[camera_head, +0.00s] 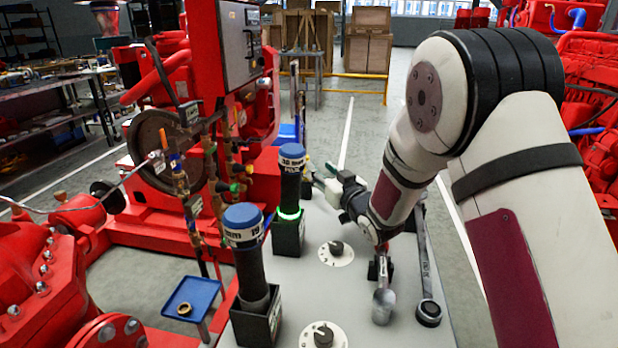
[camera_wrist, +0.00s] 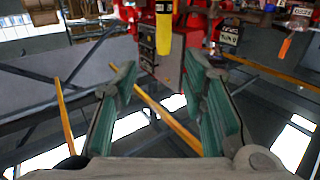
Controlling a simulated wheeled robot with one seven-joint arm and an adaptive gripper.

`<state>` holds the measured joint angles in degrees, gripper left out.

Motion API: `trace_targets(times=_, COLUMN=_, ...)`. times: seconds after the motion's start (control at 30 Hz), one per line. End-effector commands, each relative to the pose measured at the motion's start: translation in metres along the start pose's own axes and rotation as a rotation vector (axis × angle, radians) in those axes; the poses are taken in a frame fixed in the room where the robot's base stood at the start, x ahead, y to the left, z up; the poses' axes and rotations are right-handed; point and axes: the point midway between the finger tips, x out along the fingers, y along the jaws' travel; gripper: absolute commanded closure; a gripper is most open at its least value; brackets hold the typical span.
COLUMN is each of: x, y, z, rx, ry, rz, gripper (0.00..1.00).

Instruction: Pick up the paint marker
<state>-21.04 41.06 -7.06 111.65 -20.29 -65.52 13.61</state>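My gripper (camera_head: 317,180) reaches out over the far part of the grey bench top in the head view, pointing left. In the wrist view its two green-padded fingers (camera_wrist: 161,75) are spread apart with nothing between the pads. A yellow stick-shaped thing (camera_wrist: 164,32) with a dark top stands beyond the fingertips, near the top middle. It may be the paint marker, but I cannot tell for certain. It looks apart from the fingers. I cannot make out the marker in the head view.
Two blue-capped cylinders, one near (camera_head: 244,222) and one farther (camera_head: 292,158), stand in black holders on the bench top (camera_head: 375,340). Two dials (camera_head: 336,252), a metal cup (camera_head: 383,306) and a wrench (camera_head: 428,312) are there too. Red machinery (camera_head: 60,270) stands left.

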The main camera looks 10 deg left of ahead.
Motion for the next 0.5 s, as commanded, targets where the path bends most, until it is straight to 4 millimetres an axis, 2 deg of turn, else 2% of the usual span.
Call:
trace_targets(times=0.1, x=0.020, y=-0.001, z=0.001, rx=-0.001, ry=0.001, rz=-0.001, gripper=0.62)
trace_targets(times=0.37, x=0.039, y=0.000, z=0.001, rx=-0.001, ry=0.000, rz=0.000, gripper=0.62)
trace_targets(times=0.5, x=0.057, y=-0.003, z=0.004, rx=0.000, ry=0.000, rz=-0.001, gripper=0.62)
